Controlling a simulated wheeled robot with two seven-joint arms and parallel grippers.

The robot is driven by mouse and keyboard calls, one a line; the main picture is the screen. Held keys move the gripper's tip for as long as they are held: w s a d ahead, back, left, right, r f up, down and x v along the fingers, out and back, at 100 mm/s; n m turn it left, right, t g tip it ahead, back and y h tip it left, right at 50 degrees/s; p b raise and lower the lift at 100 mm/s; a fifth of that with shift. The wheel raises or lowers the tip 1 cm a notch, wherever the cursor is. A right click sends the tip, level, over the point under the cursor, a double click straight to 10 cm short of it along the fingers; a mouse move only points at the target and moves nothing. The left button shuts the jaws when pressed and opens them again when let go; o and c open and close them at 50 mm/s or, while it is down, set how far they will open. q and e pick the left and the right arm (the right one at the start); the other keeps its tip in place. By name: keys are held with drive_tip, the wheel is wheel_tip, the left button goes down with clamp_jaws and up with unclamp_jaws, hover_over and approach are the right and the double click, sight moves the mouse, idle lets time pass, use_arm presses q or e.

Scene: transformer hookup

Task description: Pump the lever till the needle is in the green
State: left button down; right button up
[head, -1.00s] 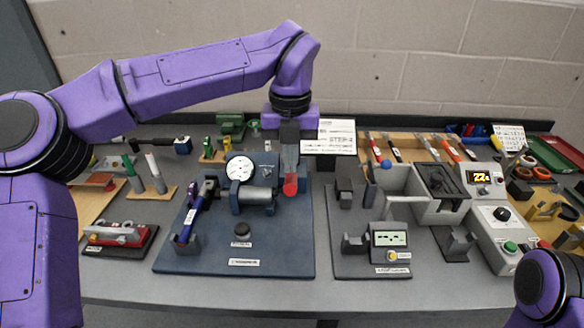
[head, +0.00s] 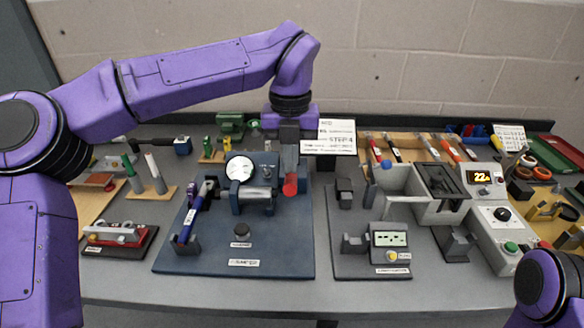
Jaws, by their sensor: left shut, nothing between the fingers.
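The pump unit stands on a dark blue base plate (head: 280,262), with a grey metal cylinder (head: 253,195) across it. A round white gauge (head: 239,168) sits above the cylinder. Its needle and any green band are too small to read. The lever's red grip (head: 290,185) shows at the right of the cylinder. My left gripper (head: 290,168) points down with its fingers shut, directly above the red grip in the picture. I cannot tell whether they touch, and the gripper hides the area behind it. My right gripper is out of view.
A blue-handled tool (head: 188,226) rests in a holder on the plate's left side. A second dark plate (head: 350,268) with a meter (head: 388,238) stands to the right. A control box (head: 490,232) stands farther right. The table's front strip is clear.

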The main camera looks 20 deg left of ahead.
use_arm(q)
wheel_tip(320, 180, down, 12)
drive_tip(key=b, duration=1)
wheel_tip(320, 180, up, 12)
drive_tip(key=p, duration=1.1)
drive_tip(key=shift+r, duration=0.15)
drive_tip(key=shift+w+f, duration=0.15)
drive_tip(key=shift+f, duration=0.1)
wheel_tip(320, 180, down, 12)
drive_tip(key=s+b, duration=0.1)
drive_tip(key=b, duration=0.9)
drive_tip(key=r+p, duration=0.3)
drive_tip(key=r, duration=0.1)
drive_tip(key=r+p, duration=0.4)
drive_tip(key=w+r+p, duration=0.1)
drive_tip(key=r+p, duration=0.3)
drive_tip(key=shift+r, duration=0.2)
drive_tip(key=shift+f, duration=0.2)
drive_tip(key=shift+f, duration=0.1)
